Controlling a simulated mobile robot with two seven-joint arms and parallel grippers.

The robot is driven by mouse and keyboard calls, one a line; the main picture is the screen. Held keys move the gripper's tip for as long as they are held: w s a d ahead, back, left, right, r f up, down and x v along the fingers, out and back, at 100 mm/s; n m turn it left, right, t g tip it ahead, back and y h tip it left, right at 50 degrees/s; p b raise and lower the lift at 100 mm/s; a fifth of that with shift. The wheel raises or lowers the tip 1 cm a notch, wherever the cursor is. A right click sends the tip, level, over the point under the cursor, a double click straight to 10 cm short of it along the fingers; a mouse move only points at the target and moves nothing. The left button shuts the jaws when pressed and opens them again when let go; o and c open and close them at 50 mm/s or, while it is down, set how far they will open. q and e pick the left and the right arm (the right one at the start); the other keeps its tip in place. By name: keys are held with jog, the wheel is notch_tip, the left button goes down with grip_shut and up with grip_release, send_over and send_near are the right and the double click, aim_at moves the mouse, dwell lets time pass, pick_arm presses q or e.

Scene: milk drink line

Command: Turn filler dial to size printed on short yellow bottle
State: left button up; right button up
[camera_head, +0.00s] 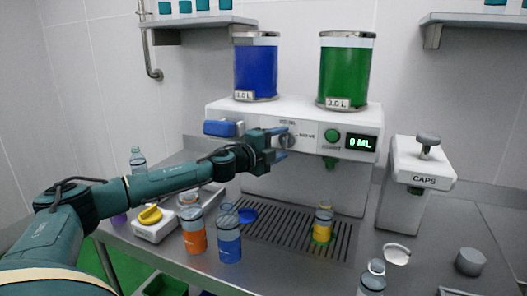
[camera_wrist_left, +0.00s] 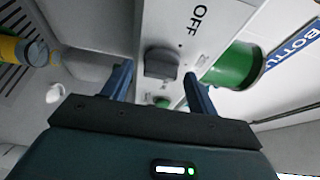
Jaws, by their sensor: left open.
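The filler (camera_head: 225,110) is a white machine with a blue tank and a green tank on top. Its grey dial (camera_head: 288,141) is on the front panel; in the left wrist view the dial (camera_wrist_left: 161,63) lies between my fingers, below the printed word OFF. My left gripper (camera_head: 279,145) is open at the dial, with a finger on either side; contact cannot be told. The short yellow bottle (camera_head: 322,231) stands upright on the drip grate under the filler; its printed size is too small to read. The green display (camera_head: 361,142) reads 0 ML. My right gripper is not in view.
An orange bottle (camera_head: 193,230) and a blue bottle (camera_head: 229,240) stand left of the grate (camera_head: 275,232), below my left arm. A CAPS machine (camera_head: 423,165) stands at the right. A clear bottle (camera_head: 372,279) is at the front edge.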

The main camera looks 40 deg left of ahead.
pick_arm(q)
jog(key=s+a+b, duration=0.2)
jog(key=s+b, duration=0.4)
jog(key=s, duration=0.6)
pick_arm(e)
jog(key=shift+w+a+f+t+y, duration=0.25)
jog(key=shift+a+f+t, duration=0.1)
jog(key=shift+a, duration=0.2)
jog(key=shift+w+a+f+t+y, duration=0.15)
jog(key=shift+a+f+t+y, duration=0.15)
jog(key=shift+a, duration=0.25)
